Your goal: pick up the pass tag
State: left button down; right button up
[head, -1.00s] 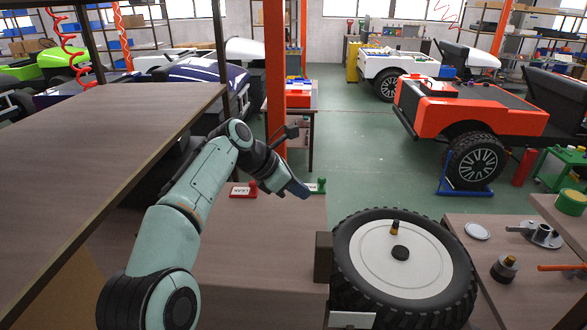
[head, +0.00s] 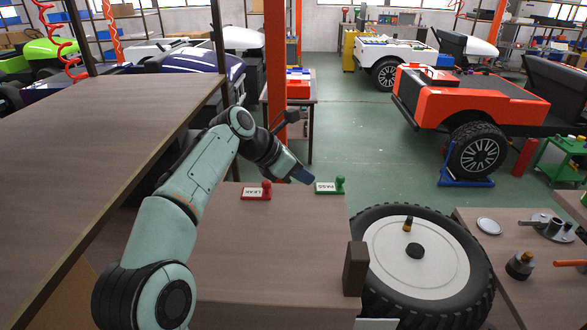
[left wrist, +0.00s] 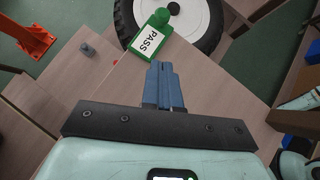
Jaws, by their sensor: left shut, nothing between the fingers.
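The green pass tag (head: 328,187) lies at the far edge of the wooden table, with a white PASS label and a green knob standing at its right end. It also shows in the left wrist view (left wrist: 150,42), just beyond the fingertips. My left gripper (head: 307,178) is shut and empty, just left of the tag and apart from it. Its blue fingers also show together in the left wrist view (left wrist: 161,68). A red leak tag (head: 256,192) lies on the same table to the left. My right gripper is not in view.
A side table (head: 480,247) at right holds metal parts. A raised wooden surface (head: 100,140) fills the left. The tabletop in front of the tags is clear.

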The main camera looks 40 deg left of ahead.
aim_at(337, 183)
pick_arm(q)
jog(key=x, duration=0.4)
jog(key=shift+s+a, duration=0.1)
jog(key=w, duration=0.1)
jog(key=w+d, duration=0.1)
jog(key=w, duration=0.1)
jog(key=shift+w+d+r+p, duration=0.1)
jog(key=shift+d+r+p, duration=0.05)
jog(key=shift+p, duration=0.2)
jog(key=shift+w+d, duration=0.1)
jog(key=shift+w, duration=0.4)
jog(key=shift+s, duration=0.1)
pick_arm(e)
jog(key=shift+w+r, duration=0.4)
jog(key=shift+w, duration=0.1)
pick_arm(q)
jog(key=shift+s, duration=0.15)
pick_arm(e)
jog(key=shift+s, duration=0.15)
